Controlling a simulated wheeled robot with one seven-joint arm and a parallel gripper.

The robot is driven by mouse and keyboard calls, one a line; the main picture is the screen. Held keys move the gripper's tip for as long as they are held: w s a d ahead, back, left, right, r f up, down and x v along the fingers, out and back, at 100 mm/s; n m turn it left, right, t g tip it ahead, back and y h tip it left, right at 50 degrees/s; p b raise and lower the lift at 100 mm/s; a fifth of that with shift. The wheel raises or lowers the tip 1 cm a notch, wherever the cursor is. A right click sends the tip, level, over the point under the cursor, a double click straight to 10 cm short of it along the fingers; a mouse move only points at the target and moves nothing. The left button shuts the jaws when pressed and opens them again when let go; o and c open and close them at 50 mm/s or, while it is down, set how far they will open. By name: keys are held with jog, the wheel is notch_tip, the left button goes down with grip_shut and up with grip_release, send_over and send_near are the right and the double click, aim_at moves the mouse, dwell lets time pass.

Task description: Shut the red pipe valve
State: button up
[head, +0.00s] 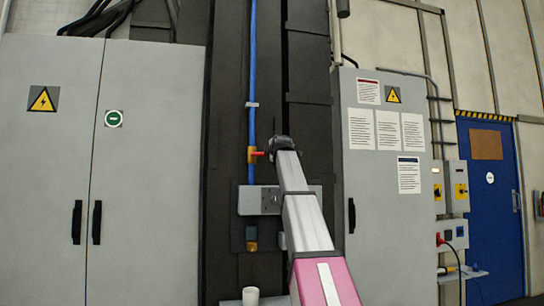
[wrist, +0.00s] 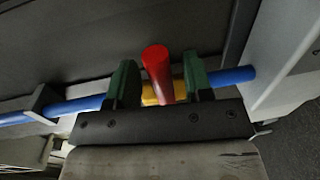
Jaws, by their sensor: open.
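The red valve handle (wrist: 157,68) stands out from a yellow valve body (wrist: 150,93) on a blue pipe (wrist: 88,104) in the wrist view. In the head view the red handle (head: 258,154) sticks out to the right of the yellow body (head: 251,155) on the vertical blue pipe (head: 252,70). My gripper (wrist: 158,80) is open, with one green finger on each side of the red handle. Gaps show between the handle and both fingers. In the head view my gripper (head: 280,145) is beside the handle, and its fingers are too small to make out.
A grey bracket plate (head: 258,200) sits on the dark panel below the valve. Grey cabinets stand left (head: 50,150) and right (head: 378,240) of it. A white cup-like object (head: 250,296) is low near my arm. A blue door (head: 492,210) is at the far right.

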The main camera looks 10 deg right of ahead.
jog(key=shift+s, duration=0.1)
jog(key=s+r, duration=0.1)
jog(key=s, duration=0.9)
jog(key=shift+s, duration=0.3)
jog(key=shift+s, duration=0.1)
